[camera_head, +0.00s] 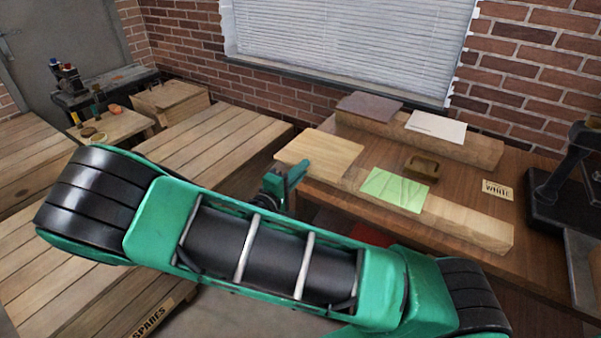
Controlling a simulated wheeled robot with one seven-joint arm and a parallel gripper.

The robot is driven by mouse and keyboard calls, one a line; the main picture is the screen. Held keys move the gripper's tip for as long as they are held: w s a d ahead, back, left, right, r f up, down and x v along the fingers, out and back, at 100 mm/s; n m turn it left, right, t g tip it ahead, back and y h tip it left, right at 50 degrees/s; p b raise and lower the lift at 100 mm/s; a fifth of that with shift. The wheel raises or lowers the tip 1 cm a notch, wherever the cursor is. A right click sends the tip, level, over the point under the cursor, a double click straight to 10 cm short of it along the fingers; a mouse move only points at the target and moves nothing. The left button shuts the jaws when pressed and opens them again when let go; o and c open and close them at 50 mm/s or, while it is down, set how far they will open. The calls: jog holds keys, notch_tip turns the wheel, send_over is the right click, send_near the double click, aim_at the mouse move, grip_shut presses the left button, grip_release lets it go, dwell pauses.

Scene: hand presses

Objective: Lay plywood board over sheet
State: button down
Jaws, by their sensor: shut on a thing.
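The plywood board (322,154), a flat pale wooden square, is at the left end of the worktable, left of the green sheet. My gripper (297,172) is at the board's near edge and is shut on it; the fingertips are small and partly hidden. I cannot tell whether the board is lifted or rests on something. A pale green sheet (393,190) lies on the front timber beam (470,226), a short way right of the board. A white sheet (436,126) lies on the back beam (483,148).
A dark brown piece (369,107) lies on the back beam, left of the white sheet. A small brown wooden block (422,167) stands between the beams. A "WHITE" label (497,190) and a black press (560,175) are at right. Slatted benches (215,145) stand at left.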

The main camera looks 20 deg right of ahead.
jog(key=r+v, duration=0.3)
jog(key=v, duration=1.9)
dwell(1.0)
dwell(0.3)
notch_tip(320, 180, up, 4)
jog(key=n+t+y, duration=0.5)
jog(key=y, duration=0.1)
send_over(302, 149)
jog(key=s+a, duration=0.3)
jog(key=a, duration=0.4)
jog(key=shift+w+a, duration=0.1)
jog(key=shift+w, duration=0.15)
jog(key=d, duration=0.2)
jog(key=w+d+f+n+t+y, duration=0.1)
jog(key=d, duration=0.1)
jog(key=w+d+n+y, duration=0.1)
jog(key=d, duration=0.1)
jog(key=shift+w+f, duration=0.15)
jog(key=shift+w, duration=0.05)
jog(key=shift+d+f+t+y, duration=0.2)
jog(key=shift+d+t+y, duration=0.1)
jog(key=shift+d+y, duration=0.35)
jog(key=shift+a, duration=0.1)
